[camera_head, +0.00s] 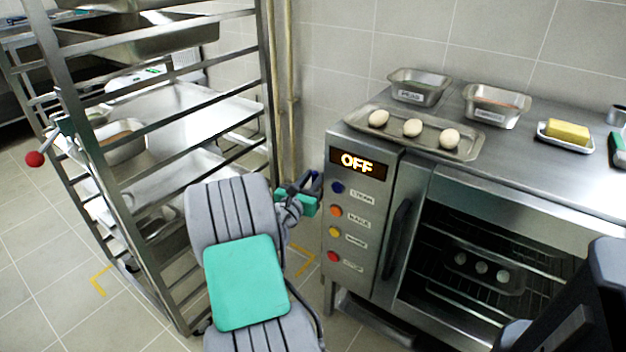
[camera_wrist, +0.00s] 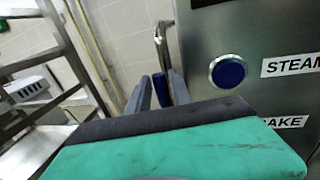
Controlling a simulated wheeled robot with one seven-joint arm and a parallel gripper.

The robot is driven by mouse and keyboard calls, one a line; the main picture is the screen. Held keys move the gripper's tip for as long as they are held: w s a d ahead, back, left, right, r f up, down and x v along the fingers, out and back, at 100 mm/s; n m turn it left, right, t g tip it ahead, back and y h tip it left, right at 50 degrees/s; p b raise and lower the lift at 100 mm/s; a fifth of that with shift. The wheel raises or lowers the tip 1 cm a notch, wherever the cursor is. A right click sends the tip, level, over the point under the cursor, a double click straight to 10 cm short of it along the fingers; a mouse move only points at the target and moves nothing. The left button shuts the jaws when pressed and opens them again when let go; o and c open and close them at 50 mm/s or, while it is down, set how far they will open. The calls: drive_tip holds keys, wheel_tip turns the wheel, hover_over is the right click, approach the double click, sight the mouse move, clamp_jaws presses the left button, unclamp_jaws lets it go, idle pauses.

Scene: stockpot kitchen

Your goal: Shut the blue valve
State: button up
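In the wrist view, a dark blue grip (camera_wrist: 161,90) sits at the end of a bent metal lever beside the oven's side; it appears to be the blue valve's handle. My gripper (camera_wrist: 160,92) has one finger on each side of this grip. The fingers are apart, but I cannot tell whether they press on it. In the head view my gripper (camera_head: 308,186) is just left of the oven's control panel, and a bit of blue (camera_head: 317,184) shows at its tip. The valve's body and pipe joint are hidden.
The oven (camera_head: 360,220) has an OFF display and a round blue STEAM button (camera_head: 338,187), close right of my gripper. A tray with eggs (camera_head: 412,128) lies on top. A metal rack (camera_head: 270,90) stands left, and upright pipes (camera_head: 288,80) run behind.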

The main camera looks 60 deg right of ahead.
clamp_jaws()
idle(1.3)
